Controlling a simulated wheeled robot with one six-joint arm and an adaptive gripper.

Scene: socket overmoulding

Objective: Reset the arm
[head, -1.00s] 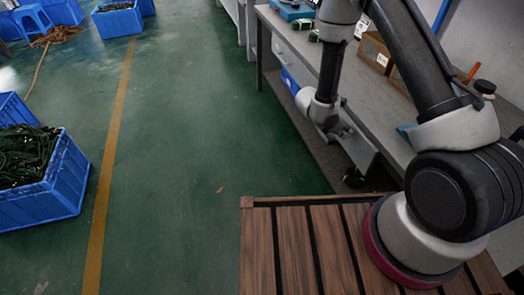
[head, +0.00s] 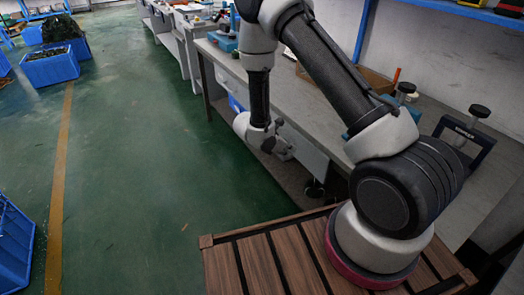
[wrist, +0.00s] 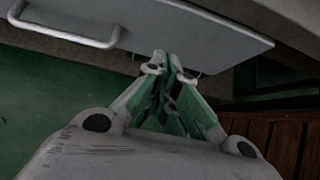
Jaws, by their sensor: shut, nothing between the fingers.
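My arm rises from the slatted wooden top at the lower right and bends down beside the grey workbench in the head view. My gripper (head: 287,152) hangs low in front of the bench, near the white panel under its top, and looks small and partly blurred there. In the wrist view my gripper (wrist: 168,62) has its green-sided fingers together at the tips, shut with nothing between them. A grey panel with a metal handle (wrist: 68,30) lies beyond the fingertips; I cannot tell whether they touch it.
The grey workbench (head: 312,103) runs along the right, with a black clamp frame (head: 465,135) at its near end. Blue crates (head: 50,67) stand on the green floor at the left. The floor (head: 135,170) between the yellow line and the bench is clear.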

